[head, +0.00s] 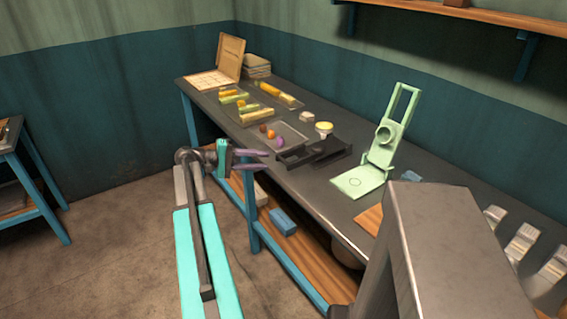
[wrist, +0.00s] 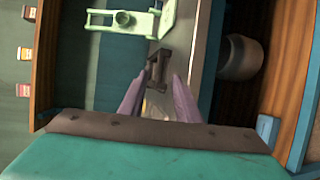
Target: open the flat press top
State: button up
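A light green press (head: 381,152) stands on the workbench, right of centre, with a flat base plate and a tall framed part with a round boss raised upright. It also shows at the top of the wrist view (wrist: 120,20). A low black device (head: 318,152) lies flat on the bench to its left, and in the wrist view (wrist: 156,68) it is beyond my fingers. I cannot tell which one the task calls the flat press. My gripper (head: 268,159) has its purple fingers apart and empty, near the bench's front edge. In the wrist view (wrist: 160,76) nothing is between the fingertips.
A grey tray (head: 294,133) with small round items sits left of the black device. Yellow pieces on trays and an open wooden box (head: 229,62) are farther left. Metal holders (head: 522,241) stand at the right. A wall shelf (head: 470,12) hangs above. A lower shelf holds a blue block (head: 283,221).

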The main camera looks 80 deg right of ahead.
aim_at(284, 161)
jog(key=p+x, duration=0.1)
jog(key=x, duration=0.8)
grip_shut()
